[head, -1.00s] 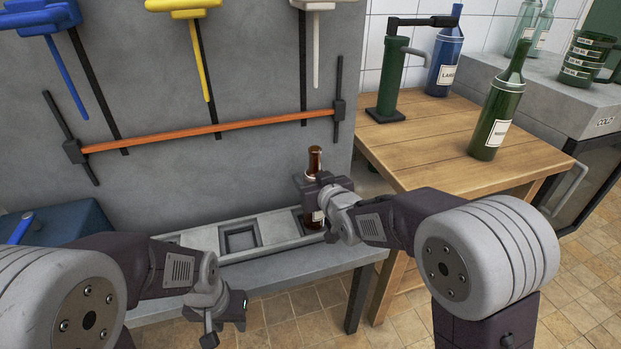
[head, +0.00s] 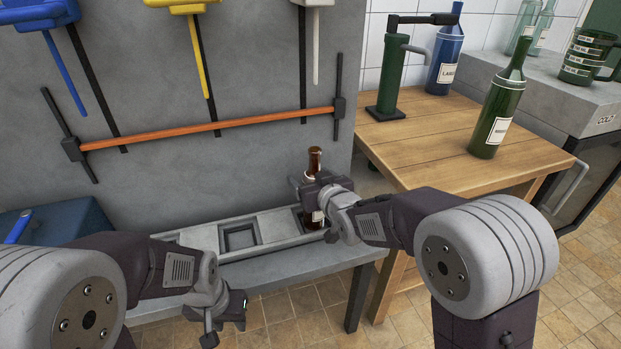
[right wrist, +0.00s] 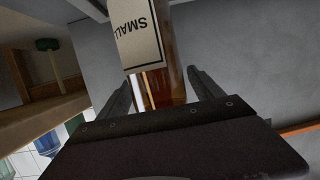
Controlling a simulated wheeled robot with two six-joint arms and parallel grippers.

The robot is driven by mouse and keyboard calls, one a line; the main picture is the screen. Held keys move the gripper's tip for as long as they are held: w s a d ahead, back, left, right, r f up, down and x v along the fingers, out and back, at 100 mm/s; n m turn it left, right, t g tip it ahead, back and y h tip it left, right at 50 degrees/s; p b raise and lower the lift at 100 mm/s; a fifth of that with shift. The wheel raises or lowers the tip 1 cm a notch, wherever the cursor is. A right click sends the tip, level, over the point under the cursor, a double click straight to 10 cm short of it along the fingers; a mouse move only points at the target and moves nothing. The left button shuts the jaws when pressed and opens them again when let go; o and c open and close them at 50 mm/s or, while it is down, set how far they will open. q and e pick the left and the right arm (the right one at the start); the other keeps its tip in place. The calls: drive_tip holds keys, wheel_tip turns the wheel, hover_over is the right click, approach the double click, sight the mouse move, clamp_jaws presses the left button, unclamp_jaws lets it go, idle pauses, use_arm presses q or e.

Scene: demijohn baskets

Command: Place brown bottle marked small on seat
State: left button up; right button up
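The brown bottle (head: 314,160) stands upright at the right end of a grey tray with square recesses (head: 240,238), which I take as the seat. Its base appears to be in the right-end recess, partly hidden by my gripper. In the right wrist view its label (right wrist: 138,38) reads SMALL. My right gripper (head: 308,190) is around the bottle; in the right wrist view its fingers (right wrist: 162,90) stand either side with small gaps. My left gripper (head: 227,328) is empty and looks open, low in front of the bench.
The tray lies on a grey bench (head: 265,268) against a grey panel with an orange bar (head: 210,128). A wooden table (head: 425,150) at right holds a green bottle (head: 497,110), a blue bottle (head: 445,60) and a green corker-like stand (head: 390,85).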

drive_tip(key=p+v, duration=0.3)
drive_tip(key=v, duration=0.6)
drive_tip(key=s+d+f+m+g+h, duration=0.1)
drive_tip(key=s+d+f+g, duration=0.1)
drive_tip(key=d+f, duration=0.1)
drive_tip(key=s+d+f+g+h, duration=0.1)
drive_tip(key=s+d+f+g, duration=0.1)
drive_tip(key=f, duration=0.3)
drive_tip(key=s+d+f+m+g+h+p, duration=0.1)
drive_tip(key=s+d+f+g+h, duration=0.1)
drive_tip(key=s+d+f, duration=0.1)
drive_tip(key=shift+s+d+f+m, duration=0.15)
drive_tip(key=shift+d+f, duration=0.1)
drive_tip(key=shift+d, duration=0.3)
drive_tip(key=shift+s+d+f+m, duration=0.2)
drive_tip(key=shift+d+f, duration=0.1)
drive_tip(key=shift+d, duration=0.25)
drive_tip(key=s+d+f+m+g+h, duration=0.1)
drive_tip(key=s+d+f+g, duration=0.15)
drive_tip(key=s, duration=0.35)
drive_tip(key=s+d+f+m+g, duration=0.1)
drive_tip(key=s+d+f+g, duration=0.1)
drive_tip(key=s+g, duration=0.3)
wheel_tip(320, 180, up, 38)
drive_tip(key=s+t+p, duration=0.1)
drive_tip(key=p, duration=3.7)
drive_tip(key=shift+s, duration=0.2)
